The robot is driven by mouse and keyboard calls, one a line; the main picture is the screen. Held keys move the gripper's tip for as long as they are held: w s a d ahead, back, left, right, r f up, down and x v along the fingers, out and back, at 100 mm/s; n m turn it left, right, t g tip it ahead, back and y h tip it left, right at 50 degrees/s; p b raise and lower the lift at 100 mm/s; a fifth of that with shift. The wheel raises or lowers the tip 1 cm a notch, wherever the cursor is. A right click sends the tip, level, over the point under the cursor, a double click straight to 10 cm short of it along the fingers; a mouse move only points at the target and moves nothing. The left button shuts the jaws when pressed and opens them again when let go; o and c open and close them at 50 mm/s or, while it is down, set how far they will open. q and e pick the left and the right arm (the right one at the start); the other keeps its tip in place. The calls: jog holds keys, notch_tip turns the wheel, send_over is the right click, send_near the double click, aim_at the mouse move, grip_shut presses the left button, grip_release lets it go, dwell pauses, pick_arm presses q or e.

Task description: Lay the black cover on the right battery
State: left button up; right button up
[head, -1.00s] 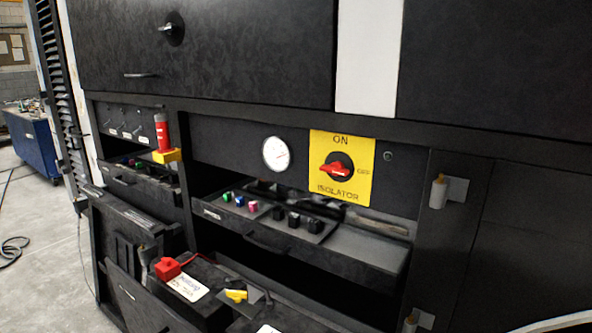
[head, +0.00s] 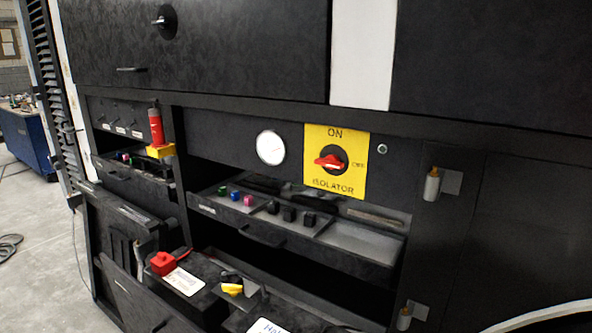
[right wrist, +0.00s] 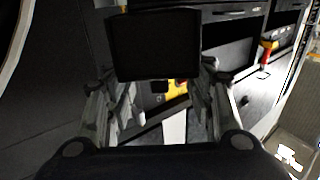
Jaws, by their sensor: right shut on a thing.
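In the right wrist view my right gripper (right wrist: 158,74) is shut on a dark, flat, square piece, the black cover (right wrist: 153,45), which spans the space between its fingertips. The cover hides part of the view behind it. In the head view the right battery (head: 236,321) shows at the bottom edge, mostly cut off, with a white label (head: 268,327). The left battery (head: 213,273) stands beside it with a red cap (head: 163,263) on one terminal. A yellow piece (head: 232,289) sits between them. Neither gripper shows in the head view.
Above the batteries a pulled-out tray (head: 360,240) holds coloured and black caps. A yellow isolator panel (head: 335,180) with a red knob is on the wall behind. A red torch-like item (head: 156,126) stands at the left. Latches (head: 432,187) stick out at the right.

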jog(key=shift+a, duration=0.1)
jog(key=w+a+r+n+g+y, duration=0.2)
jog(key=w+a+n+g+y, duration=0.2)
jog(key=a+y, duration=0.4)
jog(key=w+a+r+n+g+y, duration=0.3)
jog(key=w+a+n+g+y, duration=0.1)
jog(key=a+n+y, duration=0.4)
jog(key=shift+a+n+g, duration=0.3)
jog(key=shift+a+g, duration=0.05)
jog(key=shift+g, duration=0.55)
dwell(0.3)
